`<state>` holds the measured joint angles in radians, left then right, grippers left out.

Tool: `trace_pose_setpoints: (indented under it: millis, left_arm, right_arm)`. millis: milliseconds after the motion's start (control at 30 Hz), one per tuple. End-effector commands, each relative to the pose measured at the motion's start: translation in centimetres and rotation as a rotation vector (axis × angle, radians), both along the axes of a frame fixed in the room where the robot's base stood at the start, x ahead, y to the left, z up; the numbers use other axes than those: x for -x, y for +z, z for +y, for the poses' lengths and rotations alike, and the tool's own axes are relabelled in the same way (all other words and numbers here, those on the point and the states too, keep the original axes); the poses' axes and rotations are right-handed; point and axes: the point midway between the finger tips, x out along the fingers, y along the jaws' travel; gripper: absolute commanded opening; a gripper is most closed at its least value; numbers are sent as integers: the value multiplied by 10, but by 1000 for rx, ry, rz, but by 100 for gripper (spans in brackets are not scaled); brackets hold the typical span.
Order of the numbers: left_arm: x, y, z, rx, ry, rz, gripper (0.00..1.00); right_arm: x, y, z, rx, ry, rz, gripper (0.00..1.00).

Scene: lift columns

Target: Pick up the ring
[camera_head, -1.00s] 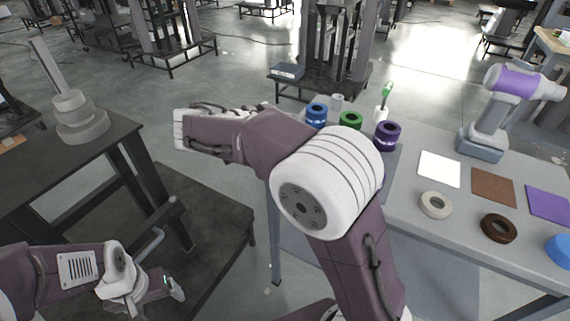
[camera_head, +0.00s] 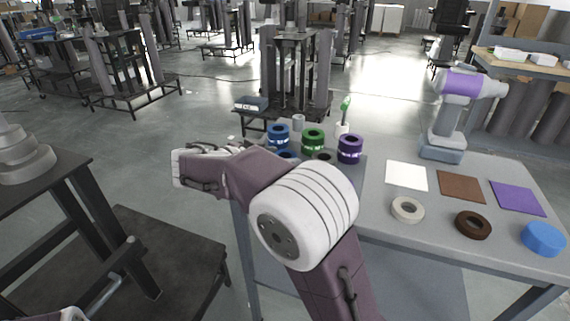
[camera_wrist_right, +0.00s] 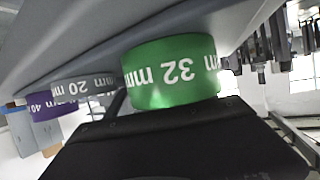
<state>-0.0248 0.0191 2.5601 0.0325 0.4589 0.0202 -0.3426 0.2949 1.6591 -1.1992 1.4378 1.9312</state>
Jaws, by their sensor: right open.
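Several rings are on the grey table. A blue ring (camera_head: 278,133), a green ring (camera_head: 313,138) and a purple ring (camera_head: 350,147) stand at its back left. A white ring (camera_head: 407,209) and a brown ring (camera_head: 473,225) lie flat nearer the front. The frames do not show which ring is meant. In the right wrist view, the green ring (camera_wrist_right: 172,72), marked 32 mm, is large and close, just past the dark edge of my right gripper (camera_wrist_right: 180,140). That gripper is open; its fingertips are mostly hidden in the head view. My left gripper is out of view.
White (camera_head: 406,175), brown (camera_head: 461,185) and purple (camera_head: 517,197) squares lie on the table. A dark table (camera_head: 60,175) is at the left.

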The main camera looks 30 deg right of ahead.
Motion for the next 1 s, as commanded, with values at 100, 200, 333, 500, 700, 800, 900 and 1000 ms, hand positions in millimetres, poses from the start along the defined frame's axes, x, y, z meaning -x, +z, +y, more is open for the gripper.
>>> trace_pose_setpoints:
  millis: [100,200,333,500,700,800,900,1000]
  left_arm:
    - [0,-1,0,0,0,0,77]
    - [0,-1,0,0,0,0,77]
    - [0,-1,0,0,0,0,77]
    - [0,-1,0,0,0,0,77]
    - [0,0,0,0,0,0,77]
    - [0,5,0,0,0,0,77]
    - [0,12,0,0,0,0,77]
    - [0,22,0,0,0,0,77]
  right_arm:
    - [-1,-2,-5,0,0,0,63]
    - [-1,-1,-4,0,0,0,63]
    - [-1,-1,-4,0,0,0,41]
    - [-1,-1,-4,0,0,0,6]
    - [-1,0,-4,0,0,-1,6]
    - [-2,8,-4,-1,0,-2,6]
    - [-2,24,-4,0,1,-4,6]
    - [-2,43,-4,1,-1,-5,6]
